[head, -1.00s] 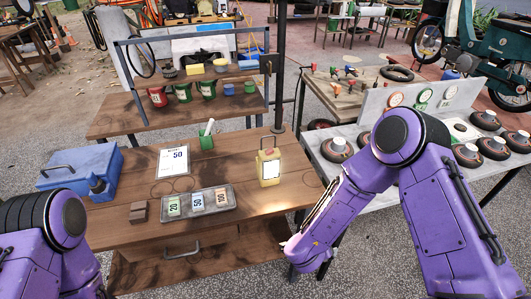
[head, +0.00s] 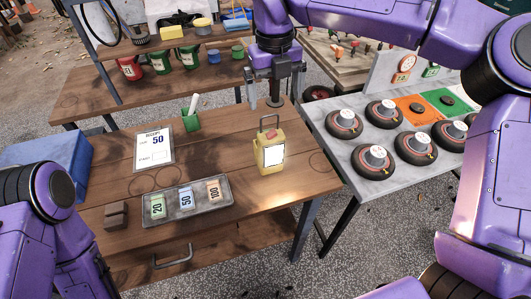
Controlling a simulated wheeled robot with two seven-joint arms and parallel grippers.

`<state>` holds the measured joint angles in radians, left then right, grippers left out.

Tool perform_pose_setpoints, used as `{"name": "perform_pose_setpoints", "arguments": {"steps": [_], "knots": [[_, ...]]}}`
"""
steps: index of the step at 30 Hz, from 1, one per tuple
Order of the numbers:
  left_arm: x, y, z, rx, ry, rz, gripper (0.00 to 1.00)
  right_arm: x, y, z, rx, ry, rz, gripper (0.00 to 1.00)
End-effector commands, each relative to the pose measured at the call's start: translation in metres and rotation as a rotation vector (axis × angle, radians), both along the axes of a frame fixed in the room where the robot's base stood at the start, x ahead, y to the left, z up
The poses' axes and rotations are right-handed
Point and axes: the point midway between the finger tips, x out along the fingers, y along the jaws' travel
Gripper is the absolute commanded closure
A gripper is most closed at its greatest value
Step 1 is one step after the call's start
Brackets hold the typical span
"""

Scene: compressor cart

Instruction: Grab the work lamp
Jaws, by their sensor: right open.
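The work lamp (head: 271,152) is a small yellow box with a white front panel and a thin handle on top. It stands upright at the right end of the wooden bench (head: 118,152). My right gripper (head: 274,88) is open and empty. It points down, above the lamp in the picture, with a clear gap between its fingers and the lamp's handle. My left arm shows at the lower left, but its gripper is out of view.
A tray of price cards (head: 190,216), a receipt sheet (head: 154,148), a green cup (head: 190,121), a brown block (head: 116,215) and a blue case (head: 45,160) share the bench. A grey table with several wheel-like discs (head: 376,160) stands to the right.

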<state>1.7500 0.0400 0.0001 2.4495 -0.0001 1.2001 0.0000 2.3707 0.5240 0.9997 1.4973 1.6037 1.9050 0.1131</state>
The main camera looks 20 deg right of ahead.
Motion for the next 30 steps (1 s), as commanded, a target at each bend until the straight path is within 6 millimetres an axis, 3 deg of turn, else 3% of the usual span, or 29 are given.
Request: {"name": "perform_pose_setpoints", "arguments": {"steps": [1,6,20,25,30], "knots": [[0.0,0.0,-0.013,0.0,0.0,0.0,0.0,0.0,0.003,-0.009,0.013,0.0,-0.002,0.0],[-0.001,0.0,-0.027,0.0,0.001,0.0,0.0,0.0,0.008,-0.016,0.037,0.002,-0.005,0.0],[0.0,0.0,-0.016,0.0,0.0,0.0,0.0,-0.003,0.011,-0.077,0.039,0.007,-0.004,0.0],[0.0,0.0,-0.008,0.0,0.0,0.0,0.0,-0.005,0.013,-0.108,0.038,0.006,-0.005,0.0],[0.0,0.0,-0.008,0.0,0.0,0.0,0.0,-0.005,0.012,-0.119,0.039,0.002,-0.007,0.0]]}}
